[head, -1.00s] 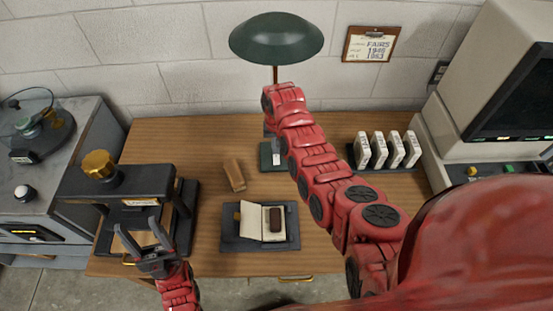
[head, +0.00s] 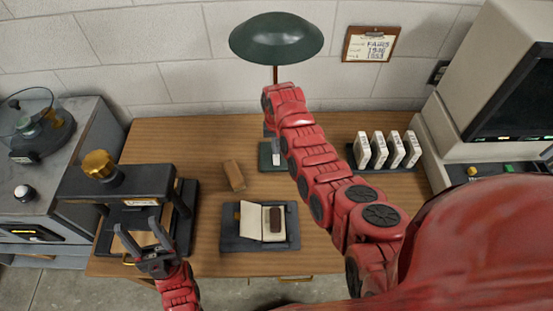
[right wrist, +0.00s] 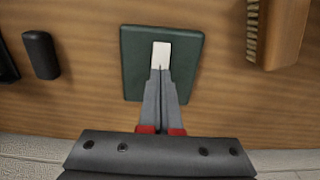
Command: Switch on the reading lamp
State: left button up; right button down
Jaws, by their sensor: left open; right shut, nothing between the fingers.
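The reading lamp has a dark green shade (head: 276,38) on a thin brown stem at the back of the desk. Its green base (head: 266,156) stands on the wood, partly hidden by my right arm. In the right wrist view the base (right wrist: 188,50) carries a white switch (right wrist: 161,54). My right gripper (right wrist: 160,70) is shut and empty, its fingertips at the near edge of the white switch; whether they touch it I cannot tell. My left gripper (head: 148,236) is open and empty at the desk's front left, in front of the black press.
A black press with a brass knob (head: 98,165) stands at left. Several white cards (head: 379,149) stand in a rack at right, beside a large monitor unit (head: 490,90).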

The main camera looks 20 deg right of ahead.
jog(key=shift+f+b, duration=0.65)
jog(key=shift+f, duration=0.25)
dwell(0.3)
jog(key=shift+r, duration=0.1)
jog(key=shift+r+p, duration=1.2)
jog(key=shift+r, duration=1.2)
jog(key=shift+r+p, duration=0.3)
jog(key=shift+r, duration=0.75)
jog(key=shift+s+f, duration=0.1)
